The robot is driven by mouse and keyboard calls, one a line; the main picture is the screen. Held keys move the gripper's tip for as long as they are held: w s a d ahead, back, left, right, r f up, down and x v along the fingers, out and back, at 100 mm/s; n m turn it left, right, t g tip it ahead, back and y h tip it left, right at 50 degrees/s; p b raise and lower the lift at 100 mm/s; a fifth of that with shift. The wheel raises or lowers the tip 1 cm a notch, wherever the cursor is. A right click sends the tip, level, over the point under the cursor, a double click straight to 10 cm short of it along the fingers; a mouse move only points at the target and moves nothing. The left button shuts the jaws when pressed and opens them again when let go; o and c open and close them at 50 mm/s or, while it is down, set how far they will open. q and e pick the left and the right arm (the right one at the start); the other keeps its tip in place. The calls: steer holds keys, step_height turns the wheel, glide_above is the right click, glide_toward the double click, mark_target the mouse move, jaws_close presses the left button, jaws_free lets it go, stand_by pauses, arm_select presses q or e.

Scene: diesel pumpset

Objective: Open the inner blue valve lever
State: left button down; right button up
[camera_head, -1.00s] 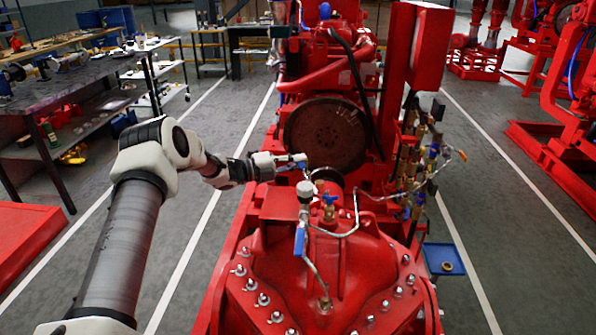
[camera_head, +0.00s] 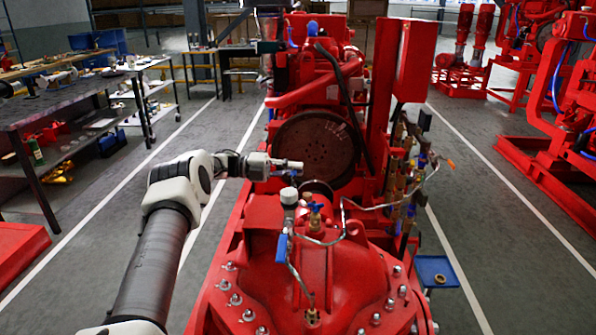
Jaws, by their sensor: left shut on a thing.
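My left gripper (camera_head: 287,164) reaches in from the left, above and behind a white-capped gauge (camera_head: 289,196) on the red pump. It is shut at a small bit of blue (camera_head: 293,173), which looks like the inner blue valve lever. The fingers hide most of this lever, so its angle cannot be told. Another blue lever (camera_head: 282,247) hangs down on the near side, below the gauge. A blue tap handle (camera_head: 316,207) on a brass fitting stands just right of the gauge. My right gripper is not in view.
The red pump casing (camera_head: 330,279) with bolts fills the near middle. A thin metal pipe (camera_head: 343,222) curves right of the gauge. A dark round flywheel (camera_head: 312,143) stands behind. A blue tray (camera_head: 437,271) is at right.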

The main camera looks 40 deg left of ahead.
arm_select(q)
steer(key=shift+d, duration=0.1)
steer(key=c, duration=1.4)
jaws_free()
steer(key=shift+o, duration=0.6)
steer(key=shift+w+d, duration=0.15)
steer(key=shift+w, duration=0.05)
steer(key=v, duration=0.7)
steer(key=shift+s, duration=0.15)
